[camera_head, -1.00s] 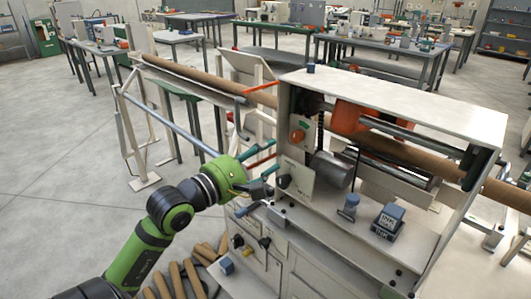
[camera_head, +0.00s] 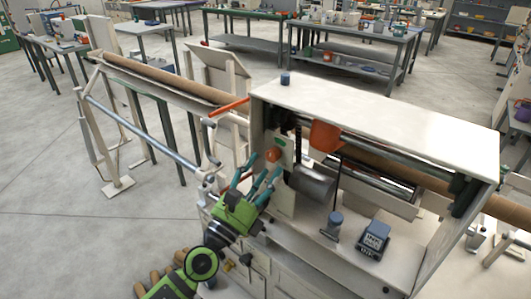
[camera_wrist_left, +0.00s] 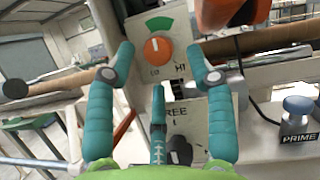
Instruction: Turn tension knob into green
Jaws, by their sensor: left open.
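The tension knob (camera_wrist_left: 158,48) is an orange round knob on a pale plate with a green arc above it and the letters LO and HI below. Its pointer mark seems to point up toward the green arc (camera_wrist_left: 159,24), though the mark is small. In the head view the knob (camera_head: 273,155) sits on the left end of the machine. My left gripper (camera_head: 262,169) is open with teal fingers just in front of the plate. In the wrist view its fingers (camera_wrist_left: 162,68) stand apart on both sides of the knob, not visibly touching it. My right gripper is not in view.
A black knob (camera_wrist_left: 180,150) on a lower plate sits below the tension knob. A long brown tube (camera_head: 170,78) extends left. Open floor (camera_head: 50,220) lies at left.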

